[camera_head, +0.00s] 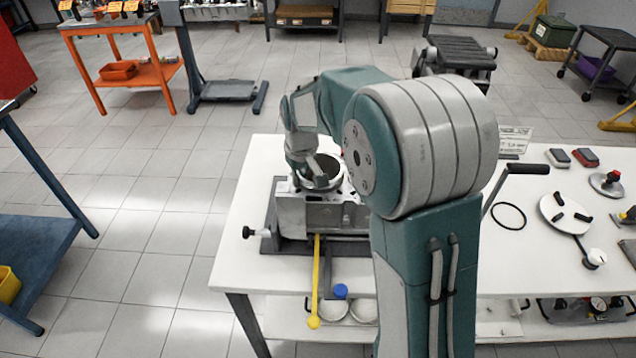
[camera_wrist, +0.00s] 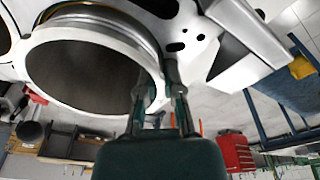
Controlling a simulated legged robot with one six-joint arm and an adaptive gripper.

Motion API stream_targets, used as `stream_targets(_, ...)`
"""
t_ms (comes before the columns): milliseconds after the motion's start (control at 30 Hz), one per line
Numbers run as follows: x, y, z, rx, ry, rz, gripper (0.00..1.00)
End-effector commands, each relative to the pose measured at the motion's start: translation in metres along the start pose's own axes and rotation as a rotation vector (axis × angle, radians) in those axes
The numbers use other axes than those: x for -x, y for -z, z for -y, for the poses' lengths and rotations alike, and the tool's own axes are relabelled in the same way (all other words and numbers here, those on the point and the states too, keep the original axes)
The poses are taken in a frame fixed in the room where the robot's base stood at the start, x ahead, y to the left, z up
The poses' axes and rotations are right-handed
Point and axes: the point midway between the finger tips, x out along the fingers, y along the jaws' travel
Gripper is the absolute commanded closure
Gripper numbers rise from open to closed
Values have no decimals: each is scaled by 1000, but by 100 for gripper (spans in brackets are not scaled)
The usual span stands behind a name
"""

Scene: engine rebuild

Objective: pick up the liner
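The liner (camera_wrist: 100,32) is a pale metal cylinder with a dark hollow bore and a flanged rim. It fills the upper left of the wrist view. In the head view the liner (camera_head: 334,181) shows as a round rim at the top of the grey engine block (camera_head: 318,214), partly behind my gripper. My gripper (camera_wrist: 160,88) is at the liner's edge in the wrist view. Its two fingers are apart, one near the bore side of the wall and one outside it. I cannot tell whether they touch the wall. In the head view my gripper (camera_head: 318,180) reaches down over the block.
The block stands on a white table (camera_head: 250,180). A black ring (camera_head: 508,215), a round plate (camera_head: 566,213) and other tools lie at the right. An orange cart (camera_head: 122,78) stands farther back.

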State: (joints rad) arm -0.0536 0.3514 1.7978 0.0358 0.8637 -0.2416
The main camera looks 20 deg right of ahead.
Motion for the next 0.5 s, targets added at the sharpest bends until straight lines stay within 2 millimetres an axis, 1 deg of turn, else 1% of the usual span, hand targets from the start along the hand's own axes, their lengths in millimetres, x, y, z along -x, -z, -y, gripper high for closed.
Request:
stream_targets(33, -8, -6, 0, 1, 4, 22, 100)
stream_targets(300, -6, -5, 0, 2, 2, 21, 100)
stream_targets(367, -2, -4, 0, 2, 2, 20, 100)
stream_targets(467, 12, -2, 0, 1, 2, 18, 100)
stream_targets(500, 20, -1, 0, 1, 2, 17, 100)
